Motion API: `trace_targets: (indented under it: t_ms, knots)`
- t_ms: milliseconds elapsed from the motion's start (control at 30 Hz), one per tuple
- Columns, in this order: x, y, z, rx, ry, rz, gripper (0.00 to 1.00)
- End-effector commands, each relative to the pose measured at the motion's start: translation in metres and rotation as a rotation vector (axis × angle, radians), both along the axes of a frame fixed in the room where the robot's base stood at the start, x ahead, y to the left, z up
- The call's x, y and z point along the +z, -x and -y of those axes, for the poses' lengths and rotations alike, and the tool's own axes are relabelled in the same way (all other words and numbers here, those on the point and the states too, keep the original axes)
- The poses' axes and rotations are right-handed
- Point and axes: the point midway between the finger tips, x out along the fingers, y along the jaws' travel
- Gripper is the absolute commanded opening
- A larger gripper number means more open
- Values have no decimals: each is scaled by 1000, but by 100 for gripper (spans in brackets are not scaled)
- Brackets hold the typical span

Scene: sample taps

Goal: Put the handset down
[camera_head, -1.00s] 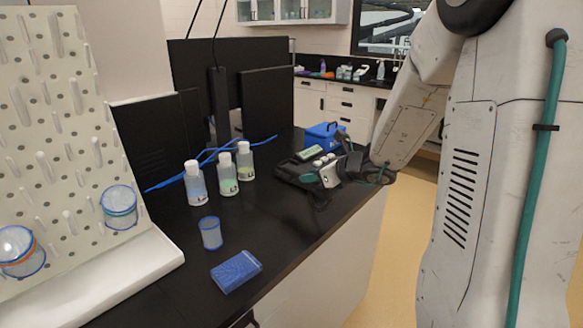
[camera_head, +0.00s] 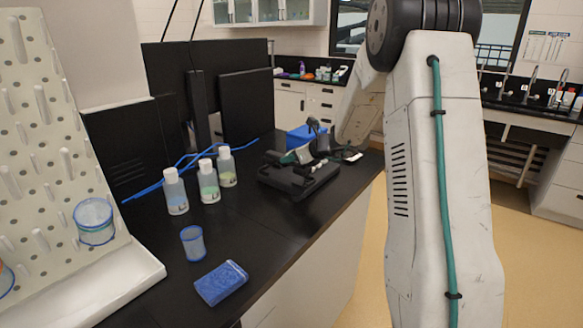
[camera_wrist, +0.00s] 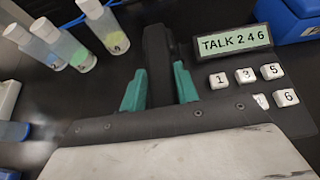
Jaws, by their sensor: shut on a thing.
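In the wrist view the black handset (camera_wrist: 158,48) stands between the two teal fingers of my gripper (camera_wrist: 158,84), which is shut on it. Beside it on the right is the intercom base, with a lit display (camera_wrist: 234,42) reading "TALK 2 4 6" and white number keys (camera_wrist: 245,76), among them 1, 3, 5 and 6. In the head view the dark base (camera_head: 298,181) sits on the black bench.
Several capped bottles (camera_head: 208,182) stand left of the base. A blue mesh cup (camera_head: 193,243) and a blue box (camera_head: 221,283) are nearer on the bench. A pegboard (camera_head: 40,150) is at far left, and a blue bin (camera_head: 303,136) behind the base. The front bench is partly clear.

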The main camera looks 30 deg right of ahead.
Motion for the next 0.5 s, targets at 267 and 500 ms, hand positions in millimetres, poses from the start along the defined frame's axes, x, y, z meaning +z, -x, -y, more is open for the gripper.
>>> trace_targets:
  t_ms: [267,500]
  knots:
    - [-35,-3,1,-1,-3,-1,0]
    - [-36,-3,1,0,-1,1,0]
